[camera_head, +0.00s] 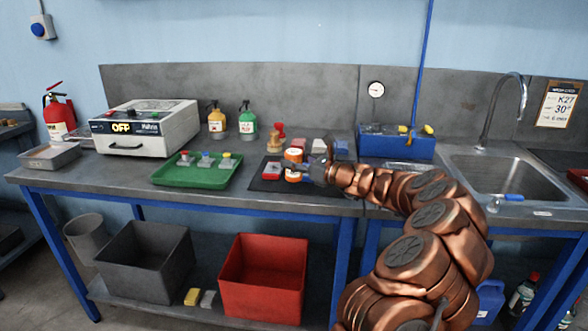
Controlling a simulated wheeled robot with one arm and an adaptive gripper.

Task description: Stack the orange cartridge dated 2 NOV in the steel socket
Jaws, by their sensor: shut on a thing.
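An orange cartridge (293,156) with a pale label band stands upright over the dark mat (262,186). More orange (292,174) shows directly below it; I cannot tell whether this is a second cartridge or the same one. My copper-coloured arm reaches in from the right, and my gripper (304,171) is shut on the orange cartridge from its right side. The date on the label is too small to read. I cannot make out the steel socket; it may be hidden by the cartridge or the gripper.
A red-topped block (272,169) sits just left of the cartridge. A green tray (194,181) with several small coloured-topped pieces lies further left. Behind stand a wooden piece with a red top (277,138) and pale blocks (318,146). A blue box (396,147) and sink (500,175) are right.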

